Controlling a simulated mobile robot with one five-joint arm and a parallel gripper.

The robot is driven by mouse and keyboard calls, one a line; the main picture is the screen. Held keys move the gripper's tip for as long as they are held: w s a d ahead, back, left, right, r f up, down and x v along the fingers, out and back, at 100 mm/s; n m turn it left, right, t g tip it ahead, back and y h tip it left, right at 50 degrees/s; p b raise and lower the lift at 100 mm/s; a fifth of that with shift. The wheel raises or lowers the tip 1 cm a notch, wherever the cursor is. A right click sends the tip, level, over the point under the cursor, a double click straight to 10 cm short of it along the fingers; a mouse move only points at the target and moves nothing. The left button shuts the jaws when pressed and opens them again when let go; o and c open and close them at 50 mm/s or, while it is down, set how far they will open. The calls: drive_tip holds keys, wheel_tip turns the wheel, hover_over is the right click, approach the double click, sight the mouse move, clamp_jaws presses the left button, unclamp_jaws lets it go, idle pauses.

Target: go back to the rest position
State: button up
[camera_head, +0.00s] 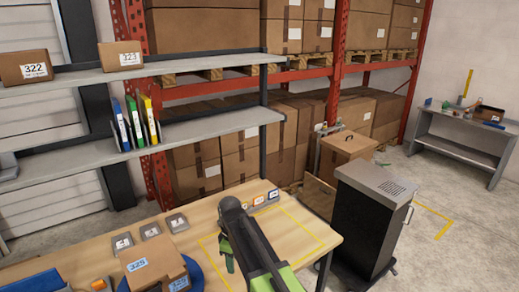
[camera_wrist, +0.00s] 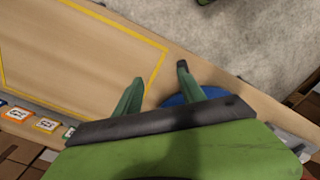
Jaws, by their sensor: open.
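My gripper (camera_wrist: 160,77) shows in the wrist view with its two green fingers apart and nothing between them. In the head view my gripper (camera_head: 227,252) is partly hidden by my black and green arm, above the wooden table (camera_head: 205,215). A cardboard box labelled 325 (camera_head: 150,262) sits on a blue round plate (camera_head: 194,272) at the table's left, apart from my gripper. Part of the blue plate (camera_wrist: 178,99) also shows behind the fingers in the wrist view.
Small grey and coloured labelled blocks (camera_head: 177,222) line the table's back edge. A yellow outline (camera_head: 300,228) marks the bare right part of the table. A dark cabinet (camera_head: 368,215) stands right of it. Shelves (camera_head: 190,132) hold binders and boxes 322 and 323 behind.

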drive_tip(key=d+f+m+b, duration=0.2)
drive_tip(key=d, duration=0.6)
drive_tip(key=d+f+m+b, duration=0.1)
drive_tip(key=d+f, duration=0.2)
drive_tip(key=d, duration=0.5)
drive_tip(key=s+d+f+m+b, duration=0.1)
drive_tip(key=s+d+m+b, duration=0.1)
drive_tip(key=s+d+m, duration=0.6)
drive_tip(key=shift+s+d+f+m, duration=0.2)
drive_tip(key=shift+d+f+m, duration=0.1)
drive_tip(key=shift+d+m, duration=2)
drive_tip(key=shift+d, duration=0.1)
